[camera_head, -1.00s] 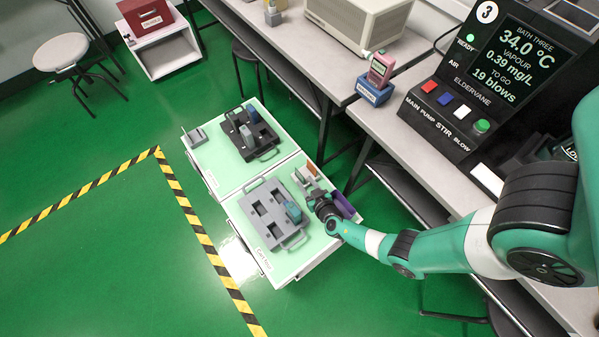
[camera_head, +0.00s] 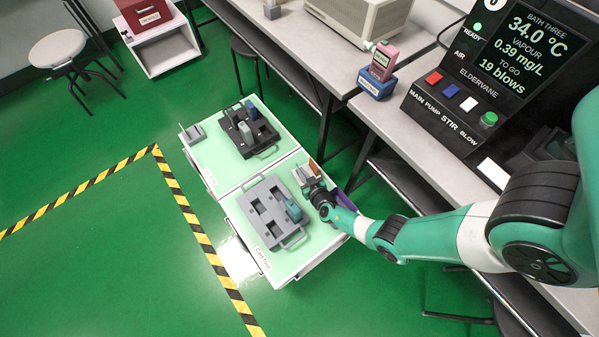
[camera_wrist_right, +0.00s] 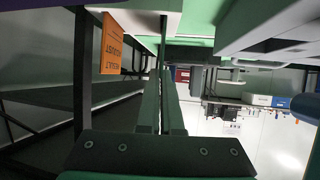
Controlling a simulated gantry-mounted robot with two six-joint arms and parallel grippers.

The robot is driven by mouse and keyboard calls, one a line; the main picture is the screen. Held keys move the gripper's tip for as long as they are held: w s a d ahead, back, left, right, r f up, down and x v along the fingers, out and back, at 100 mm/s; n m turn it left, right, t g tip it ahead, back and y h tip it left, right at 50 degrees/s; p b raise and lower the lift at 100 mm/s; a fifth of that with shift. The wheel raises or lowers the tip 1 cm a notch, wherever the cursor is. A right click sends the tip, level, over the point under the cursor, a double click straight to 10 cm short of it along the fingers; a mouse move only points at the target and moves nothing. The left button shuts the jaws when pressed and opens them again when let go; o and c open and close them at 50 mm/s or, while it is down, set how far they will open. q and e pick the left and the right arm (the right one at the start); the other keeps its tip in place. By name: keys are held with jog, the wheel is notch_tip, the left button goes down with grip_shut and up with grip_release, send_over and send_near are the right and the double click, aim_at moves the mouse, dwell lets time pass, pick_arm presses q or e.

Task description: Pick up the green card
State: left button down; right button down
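In the right wrist view the two fingers of my right gripper (camera_wrist_right: 162,98) stand close together. A thin dark upright strip (camera_wrist_right: 163,32) runs between them; it looks like the green card edge-on, but its face and colour are hidden. In the head view my right gripper (camera_head: 311,186) is low over the right edge of the near cart top, by the card places, and its wrist hides the spot. An orange card (camera_wrist_right: 113,43) with dark lettering stands to the left of the fingers, apart from them. My left gripper is not in view.
A grey slotted tray (camera_head: 259,194) with a blue tester (camera_head: 293,210) lies just left of my right gripper. A purple item (camera_head: 346,200) is at the cart's right edge, close to the bench and console.

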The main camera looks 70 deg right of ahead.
notch_tip(320, 180, up, 10)
jog(key=p, duration=0.8)
